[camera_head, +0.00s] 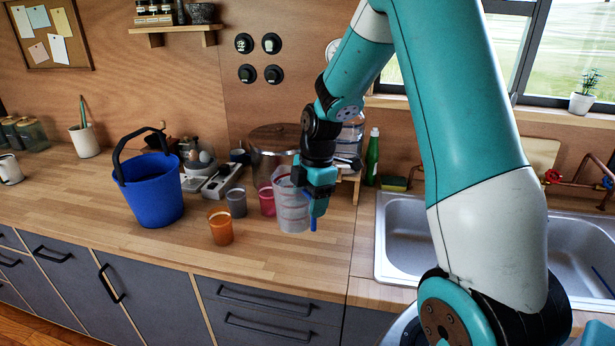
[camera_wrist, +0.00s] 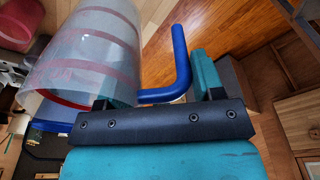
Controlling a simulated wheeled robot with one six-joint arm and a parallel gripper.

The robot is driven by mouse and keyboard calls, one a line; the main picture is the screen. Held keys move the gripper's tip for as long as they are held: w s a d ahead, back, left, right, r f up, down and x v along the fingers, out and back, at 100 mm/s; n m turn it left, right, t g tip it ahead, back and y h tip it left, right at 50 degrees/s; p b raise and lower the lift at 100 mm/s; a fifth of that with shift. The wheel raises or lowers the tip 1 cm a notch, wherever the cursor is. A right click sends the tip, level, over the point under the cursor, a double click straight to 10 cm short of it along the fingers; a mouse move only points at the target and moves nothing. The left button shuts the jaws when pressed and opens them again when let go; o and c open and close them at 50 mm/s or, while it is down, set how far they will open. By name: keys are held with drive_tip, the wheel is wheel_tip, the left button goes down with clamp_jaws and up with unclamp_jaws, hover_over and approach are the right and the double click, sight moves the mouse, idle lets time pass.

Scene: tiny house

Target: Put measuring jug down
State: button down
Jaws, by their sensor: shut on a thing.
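The measuring jug (camera_head: 290,205) is clear with red markings and a blue handle. It is upright at the front part of the wooden counter (camera_head: 190,245), left of the sink. My gripper (camera_head: 315,205) is shut on its handle, at the jug's right side. In the wrist view the jug (camera_wrist: 85,60) fills the upper left, and its blue handle (camera_wrist: 180,65) runs into my gripper (camera_wrist: 160,100). I cannot tell whether the jug's base touches the counter.
An orange cup (camera_head: 220,227), a grey cup (camera_head: 236,203) and a pink cup (camera_head: 267,202) stand left of the jug. A blue bucket (camera_head: 152,190) is farther left. The sink (camera_head: 405,240) is to the right. Bare counter lies in front of the bucket.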

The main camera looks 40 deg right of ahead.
wheel_tip(320, 180, down, 10)
drive_tip(key=p, duration=0.2)
idle(0.3)
drive_tip(key=shift+w+f, duration=0.1)
drive_tip(key=shift+f, duration=0.05)
drive_tip(key=shift+c, duration=1.2)
unclamp_jaws()
